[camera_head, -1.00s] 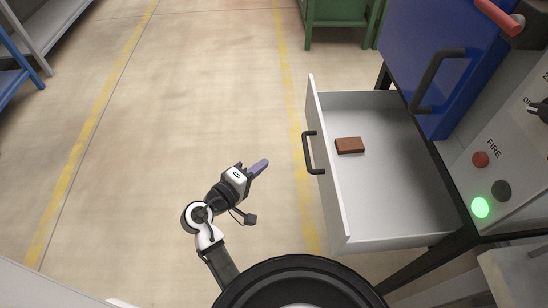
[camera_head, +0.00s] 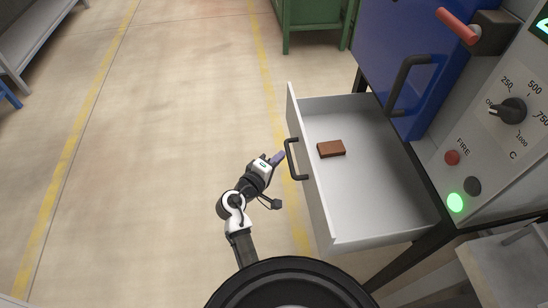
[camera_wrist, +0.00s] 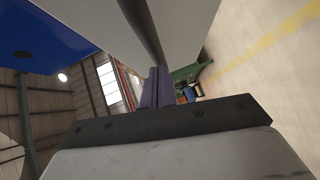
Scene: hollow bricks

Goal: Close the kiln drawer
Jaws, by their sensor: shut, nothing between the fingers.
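The kiln drawer (camera_head: 331,222) is pulled out, and its white front faces left. A black bar handle (camera_head: 293,160) is on that front. One brown brick (camera_head: 331,149) lies inside the drawer. My gripper (camera_head: 278,157) is shut and empty, with its purple fingertips just left of the handle. I cannot tell whether they touch it. In the wrist view the closed fingers (camera_wrist: 157,88) point ahead, close to a pale grey surface that looks like the drawer front.
The blue kiln door (camera_head: 393,50) with its black handle is above the drawer. A control panel (camera_head: 490,150) with a dial and lit green button is at right. A green bench (camera_head: 310,22) stands at the back. The floor left of the drawer is clear.

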